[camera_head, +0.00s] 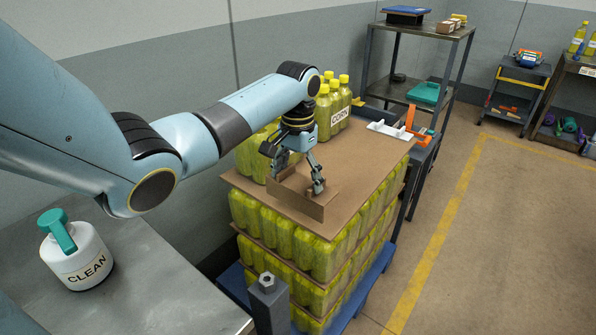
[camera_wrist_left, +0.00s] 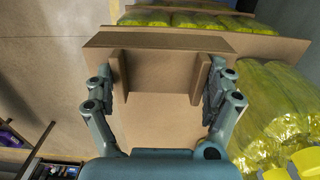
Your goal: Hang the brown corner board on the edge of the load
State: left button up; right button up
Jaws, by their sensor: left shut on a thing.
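The load (camera_head: 300,245) is a stack of yellow bottles in layers with brown sheets between them. Its bare top sheet (camera_head: 365,160) carries several upright bottles at the back. The brown corner board (camera_head: 295,196) is a long strip with two upright tabs, seen close in the left wrist view (camera_wrist_left: 160,41). My left gripper (camera_head: 294,180) points down over the front part of the sheet. Its fingers (camera_wrist_left: 164,95) are spread wide and press the tabs from outside. My right gripper is not in view.
A metal table with a white CLEAN jug (camera_head: 76,250) is at the lower left. A dark post (camera_head: 270,303) stands in front of the load. The load rests on a blue pallet (camera_head: 372,282). A shelf rack (camera_head: 418,60) stands behind. The floor at right is free.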

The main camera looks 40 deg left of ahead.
pick_arm(q)
jog(key=b, duration=0.3)
send_over(298, 218)
notch_tip(298, 218, down, 6)
jog(key=shift+f, duration=0.1)
jog(key=shift+f+b, duration=0.35)
jog(key=shift+f, duration=0.85)
jog(key=shift+f, duration=0.55)
jog(key=o, duration=0.9)
notch_tip(298, 218, up, 12)
